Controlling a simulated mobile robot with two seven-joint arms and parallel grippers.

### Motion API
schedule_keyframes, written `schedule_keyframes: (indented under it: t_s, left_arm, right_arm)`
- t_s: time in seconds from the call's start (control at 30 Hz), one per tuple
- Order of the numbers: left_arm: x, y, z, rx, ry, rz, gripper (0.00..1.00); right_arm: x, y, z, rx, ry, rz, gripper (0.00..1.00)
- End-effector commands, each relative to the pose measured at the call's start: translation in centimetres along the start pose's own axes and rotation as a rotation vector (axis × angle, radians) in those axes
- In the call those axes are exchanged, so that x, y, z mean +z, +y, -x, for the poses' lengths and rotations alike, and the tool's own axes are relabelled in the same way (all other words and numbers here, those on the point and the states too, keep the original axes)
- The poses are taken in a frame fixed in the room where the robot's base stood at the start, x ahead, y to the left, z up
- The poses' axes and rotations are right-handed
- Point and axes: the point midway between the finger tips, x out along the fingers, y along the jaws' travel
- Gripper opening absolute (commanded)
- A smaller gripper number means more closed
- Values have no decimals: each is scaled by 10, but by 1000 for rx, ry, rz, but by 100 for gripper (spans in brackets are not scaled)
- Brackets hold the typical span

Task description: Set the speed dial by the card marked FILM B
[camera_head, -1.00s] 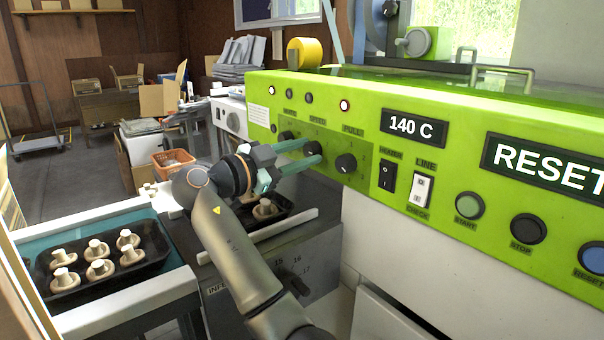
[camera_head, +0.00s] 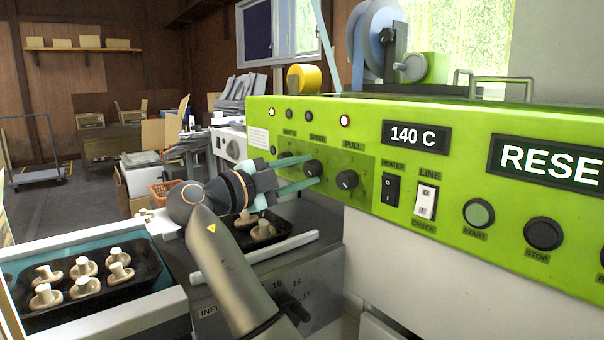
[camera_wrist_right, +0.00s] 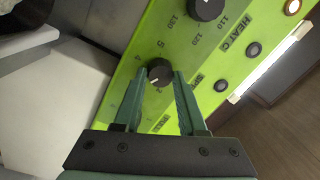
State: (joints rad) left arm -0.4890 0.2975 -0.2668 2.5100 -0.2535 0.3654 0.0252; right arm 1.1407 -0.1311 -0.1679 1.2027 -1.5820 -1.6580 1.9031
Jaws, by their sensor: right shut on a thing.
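The speed dial (camera_head: 313,168) is the middle black knob on the green machine's front panel. In the right wrist view the speed dial (camera_wrist_right: 159,73) sits between my fingertips, with a pale pointer mark and numbers around it; the exact setting is hard to read. My right gripper (camera_head: 313,169) reaches it from the left and is shut on it; it also shows in the right wrist view (camera_wrist_right: 158,80). A small white card (camera_head: 259,137) is on the panel's left end, its print too small to read. No FILM B marking is legible. My left gripper is out of view.
The pull knob (camera_head: 347,180) is close right of my fingers. The heat dial (camera_wrist_right: 206,8) is at the wrist view's top. Switches and a green start button (camera_head: 478,213) are farther right. A black tray (camera_head: 150,281) of mushrooms lies at left.

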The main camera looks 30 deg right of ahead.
Motion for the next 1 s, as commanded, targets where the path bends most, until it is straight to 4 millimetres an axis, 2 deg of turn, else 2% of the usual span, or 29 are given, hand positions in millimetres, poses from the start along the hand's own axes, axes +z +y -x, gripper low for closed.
schedule_keyframes:
  t_s: [0.3, 0.33, 0.57, 0.83, 1.0]
  left_arm:
    - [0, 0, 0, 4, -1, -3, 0]
    - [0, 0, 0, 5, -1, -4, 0]
    - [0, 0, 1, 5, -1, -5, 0]
    - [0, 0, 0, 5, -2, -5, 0]
    - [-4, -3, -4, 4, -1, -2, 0]
  right_arm:
    - [0, 0, 0, 0, 2, 0, 0]
    - [0, 0, 0, 0, 2, 0, 44]
    - [0, 0, 0, 0, 1, 0, 70]
    - [0, 0, 1, 0, 0, 0, 70]
    - [0, -2, 18, -2, -2, 1, 70]
